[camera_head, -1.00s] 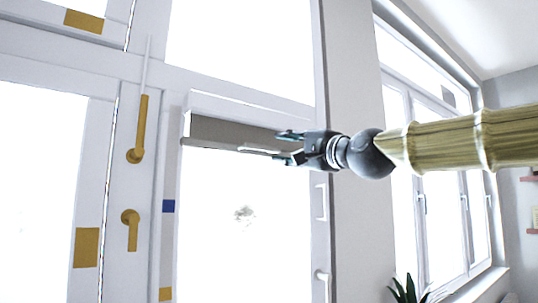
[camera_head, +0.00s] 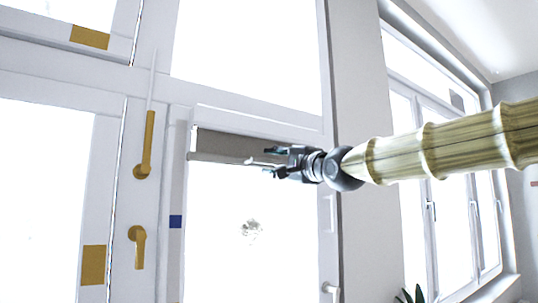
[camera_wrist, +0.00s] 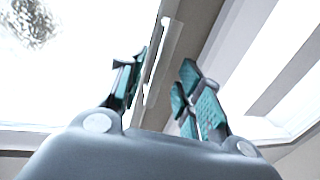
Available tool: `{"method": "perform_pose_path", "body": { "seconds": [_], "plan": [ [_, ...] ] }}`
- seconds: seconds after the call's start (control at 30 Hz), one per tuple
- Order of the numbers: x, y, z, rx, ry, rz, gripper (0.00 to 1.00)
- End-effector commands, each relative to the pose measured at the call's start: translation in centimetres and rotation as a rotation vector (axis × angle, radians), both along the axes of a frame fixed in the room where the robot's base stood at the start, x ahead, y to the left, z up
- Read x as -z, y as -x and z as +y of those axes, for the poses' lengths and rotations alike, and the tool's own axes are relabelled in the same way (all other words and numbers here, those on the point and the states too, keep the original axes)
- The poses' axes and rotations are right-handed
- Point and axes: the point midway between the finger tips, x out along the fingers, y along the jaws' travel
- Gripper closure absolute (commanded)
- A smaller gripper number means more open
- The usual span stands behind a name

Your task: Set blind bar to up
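The blind (camera_head: 228,146) is a short grey-brown strip of fabric high in the middle window, close under the top of its frame. Its thin bar (camera_head: 212,158) runs along the lower edge, with a pale handle-like piece (camera_head: 251,161) near its right part. My gripper (camera_head: 270,161) is open at the right end of this piece, one finger above and one below the bar's level. In the wrist view, the pale bar (camera_wrist: 158,60) runs between the two spread, teal-padded fingers (camera_wrist: 163,90), nearer the left one. I cannot tell whether a finger touches it. The bar's right end is hidden behind my gripper.
A white door with gold handles (camera_head: 137,246) stands left of the blind. White window frame (camera_head: 255,105) borders the blind above. A grey wall (camera_head: 362,235) and more windows (camera_head: 450,225) lie to the right. A plant (camera_head: 412,294) shows at the bottom.

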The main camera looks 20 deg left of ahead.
Motion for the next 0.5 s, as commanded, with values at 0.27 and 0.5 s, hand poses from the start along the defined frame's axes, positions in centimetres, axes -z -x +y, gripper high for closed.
{"method": "perform_pose_path", "body": {
  "seconds": [0.27, 0.5],
  "plan": [
    [-0.7, -1.7, 2.2, 0.001, 0.001, 0.001, 0.65],
    [-0.6, -2.1, 2.7, 0.000, 0.000, 0.000, 0.65]
  ]
}}
